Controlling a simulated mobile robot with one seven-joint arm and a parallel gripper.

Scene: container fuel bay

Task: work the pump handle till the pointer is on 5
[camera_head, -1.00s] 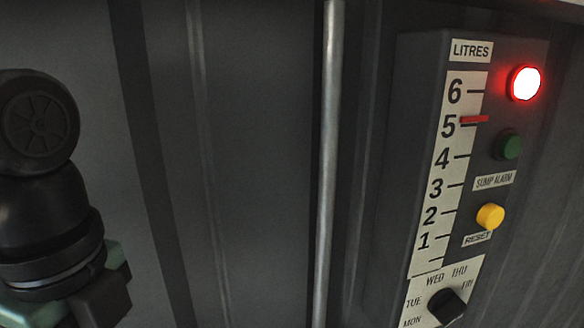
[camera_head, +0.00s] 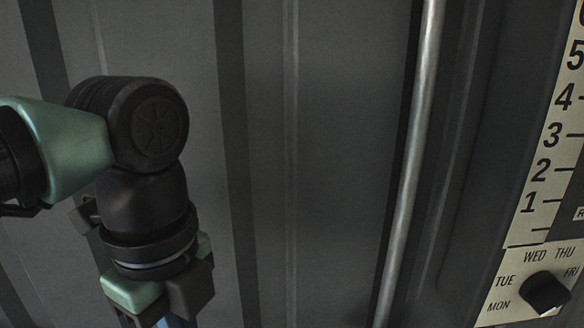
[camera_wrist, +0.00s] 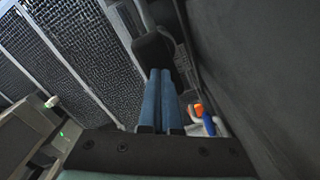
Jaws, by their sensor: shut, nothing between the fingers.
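The litres scale (camera_head: 541,190) is at the right edge of the head view, with numbers 1 to 5 showing and the 6 mostly cut off. Its red pointer is outside the view now. My gripper (camera_wrist: 160,74) is shut and empty in the wrist view, its two blue fingers side by side. In the head view my arm hangs at the left, with the fingers mostly below the bottom edge. A dark rounded thing (camera_wrist: 153,47) lies just beyond the fingertips in the wrist view. I cannot tell whether it is the pump handle or whether the fingers touch it.
A vertical metal pipe (camera_head: 410,165) stands between my arm and the scale. A black day knob (camera_head: 545,291) sits below the scale. The wrist view shows a mesh surface (camera_wrist: 85,60) at left, a dark wall (camera_wrist: 265,70) at right and a small orange thing (camera_wrist: 199,109).

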